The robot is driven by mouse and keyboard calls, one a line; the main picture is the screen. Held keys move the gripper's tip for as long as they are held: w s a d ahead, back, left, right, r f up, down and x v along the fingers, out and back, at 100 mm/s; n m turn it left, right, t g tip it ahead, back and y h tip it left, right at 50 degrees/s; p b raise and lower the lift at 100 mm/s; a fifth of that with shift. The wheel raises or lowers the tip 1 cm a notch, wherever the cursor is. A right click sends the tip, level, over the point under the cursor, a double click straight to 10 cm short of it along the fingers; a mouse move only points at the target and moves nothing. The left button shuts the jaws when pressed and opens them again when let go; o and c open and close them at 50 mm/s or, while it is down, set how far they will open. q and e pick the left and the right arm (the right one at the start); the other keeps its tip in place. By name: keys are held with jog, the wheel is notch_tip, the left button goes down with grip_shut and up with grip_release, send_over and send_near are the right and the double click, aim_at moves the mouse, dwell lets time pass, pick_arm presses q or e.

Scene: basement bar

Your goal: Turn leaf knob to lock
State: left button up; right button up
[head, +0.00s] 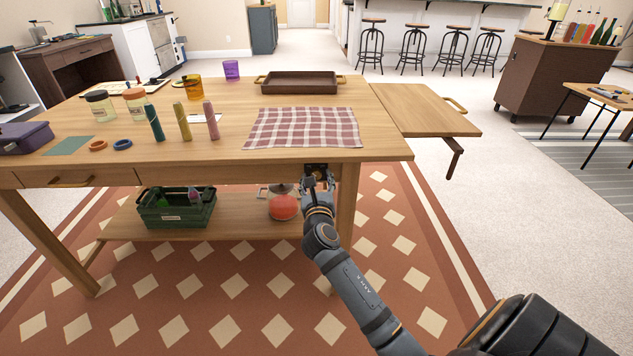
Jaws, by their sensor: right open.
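The wooden table (215,155) has a side leaf (425,108) that sticks out level at its right end. A wooden handle (456,105) sits on the leaf's outer edge, and a dark-ended support (454,160) shows below it. My right gripper (317,172) is at the table's front apron, just left of the right front leg, under the front edge. It is open and seen from behind, small in the picture. I cannot make out the leaf knob; my gripper may cover it. My left gripper is out of view.
On the tabletop are a checked cloth (303,128), a brown tray (299,83), jars and several upright coloured tubes. The lower shelf (245,227) holds a green crate (175,208) and a red round object (284,207).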

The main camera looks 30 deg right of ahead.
grip_shut()
